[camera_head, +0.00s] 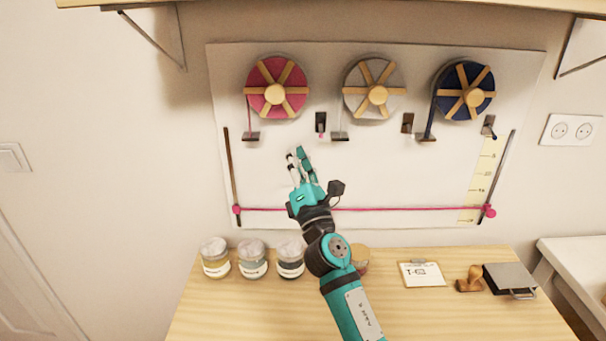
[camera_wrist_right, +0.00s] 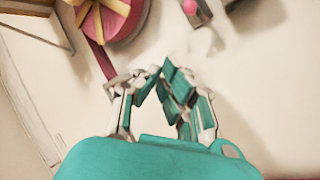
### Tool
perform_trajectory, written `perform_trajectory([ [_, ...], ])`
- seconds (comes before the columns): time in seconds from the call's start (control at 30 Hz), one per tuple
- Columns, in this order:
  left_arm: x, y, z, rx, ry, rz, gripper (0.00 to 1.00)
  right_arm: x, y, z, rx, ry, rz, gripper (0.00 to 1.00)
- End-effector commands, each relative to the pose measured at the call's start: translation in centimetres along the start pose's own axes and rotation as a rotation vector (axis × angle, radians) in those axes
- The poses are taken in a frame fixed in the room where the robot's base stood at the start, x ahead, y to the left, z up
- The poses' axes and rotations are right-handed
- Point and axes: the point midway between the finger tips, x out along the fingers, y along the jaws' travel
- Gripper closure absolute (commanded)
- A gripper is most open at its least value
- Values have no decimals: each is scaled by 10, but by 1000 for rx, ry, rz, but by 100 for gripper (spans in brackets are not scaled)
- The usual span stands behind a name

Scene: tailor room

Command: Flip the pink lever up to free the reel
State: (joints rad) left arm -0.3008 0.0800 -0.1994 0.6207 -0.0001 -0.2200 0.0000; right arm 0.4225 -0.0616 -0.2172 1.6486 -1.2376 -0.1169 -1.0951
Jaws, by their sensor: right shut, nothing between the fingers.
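The pink reel (camera_head: 262,78) with wooden spokes is at the left of the white wall board. To its lower right is a small dark lever mount (camera_head: 320,119) with a pink tip (camera_head: 321,135) pointing down. My right gripper (camera_head: 298,153) is shut and empty, below and left of the pink tip and apart from it. In the wrist view the fingertips (camera_wrist_right: 152,72) meet; the pink reel (camera_wrist_right: 120,14) is at upper left and the pink tip (camera_wrist_right: 189,7) at the top edge. My left gripper is not in view.
A white reel (camera_head: 389,104) and a blue reel (camera_head: 485,82) hang to the right. A pink ribbon (camera_head: 420,209) runs across the lower board (camera_head: 270,175). Jars (camera_head: 252,261), a clipboard (camera_head: 422,274) and a stamp (camera_head: 470,281) stand on the wooden table (camera_head: 220,310).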

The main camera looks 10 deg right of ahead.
Motion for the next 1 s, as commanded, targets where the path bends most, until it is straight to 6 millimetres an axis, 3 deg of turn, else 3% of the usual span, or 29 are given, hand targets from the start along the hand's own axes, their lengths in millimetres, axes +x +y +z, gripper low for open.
perform_trajectory([
  [0.03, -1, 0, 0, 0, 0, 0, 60, 13, 2, 1, 2, -2, 1, 100],
  [0.1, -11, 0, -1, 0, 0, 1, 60, 19, 2, 9, -2, -1, -2, 100],
  [0.33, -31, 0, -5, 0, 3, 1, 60, 7, 2, 33, -2, 1, 0, 100],
  [0.83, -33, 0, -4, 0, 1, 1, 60, 3, 0, 38, 0, 1, -1, 100],
  [1.0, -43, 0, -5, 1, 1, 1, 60, 7, 2, 39, 3, 13, -16, 100],
])
